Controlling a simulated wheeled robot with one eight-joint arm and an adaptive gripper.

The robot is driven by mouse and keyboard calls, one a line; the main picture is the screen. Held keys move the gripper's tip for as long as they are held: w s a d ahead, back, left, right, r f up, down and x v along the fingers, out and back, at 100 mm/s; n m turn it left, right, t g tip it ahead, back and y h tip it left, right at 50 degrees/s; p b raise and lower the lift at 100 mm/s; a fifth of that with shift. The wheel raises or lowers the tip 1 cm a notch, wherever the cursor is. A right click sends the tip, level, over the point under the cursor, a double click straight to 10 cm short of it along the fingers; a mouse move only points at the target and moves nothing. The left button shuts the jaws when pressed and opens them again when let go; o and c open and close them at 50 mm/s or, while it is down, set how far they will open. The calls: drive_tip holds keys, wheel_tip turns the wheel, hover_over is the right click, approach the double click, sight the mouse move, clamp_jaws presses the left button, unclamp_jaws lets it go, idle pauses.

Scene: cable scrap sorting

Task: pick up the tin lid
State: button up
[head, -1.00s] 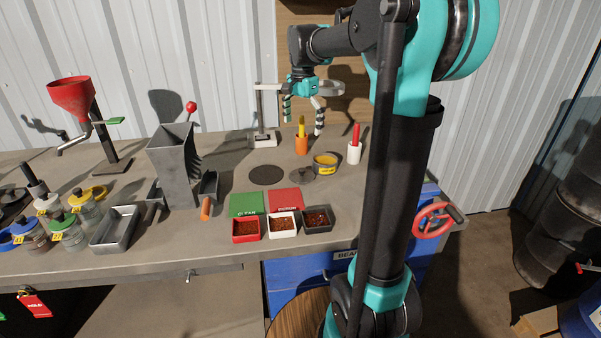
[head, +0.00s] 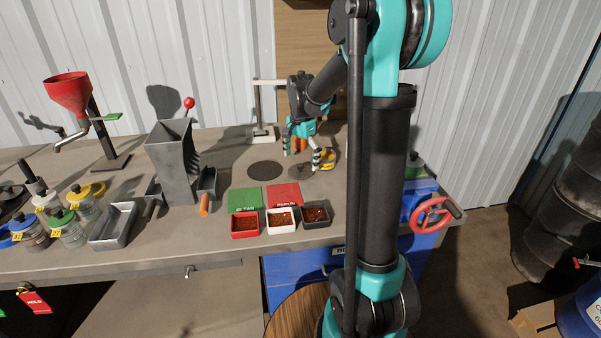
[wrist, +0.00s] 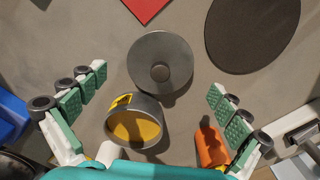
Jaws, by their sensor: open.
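The tin lid (wrist: 158,62) is a grey round disc with a small knob in its middle, lying flat on the bench in the wrist view. In the head view the lid (head: 299,172) shows just below my gripper (head: 302,157). My gripper is open and empty, pointing down, with its fingers spread left and right of the lid and tin in the wrist view. The open tin (wrist: 135,122), grey with a yellow inside and label, stands right beside the lid. It also shows behind a finger in the head view (head: 327,160).
A dark round mat (head: 265,170) lies left of the lid. Green (head: 245,199) and red (head: 285,195) plates and three small trays of granules lie in front. A grey hopper (head: 173,155) stands further left.

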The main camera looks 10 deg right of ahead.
drive_tip(key=shift+f, duration=1.15)
drive_tip(key=c, duration=1.4)
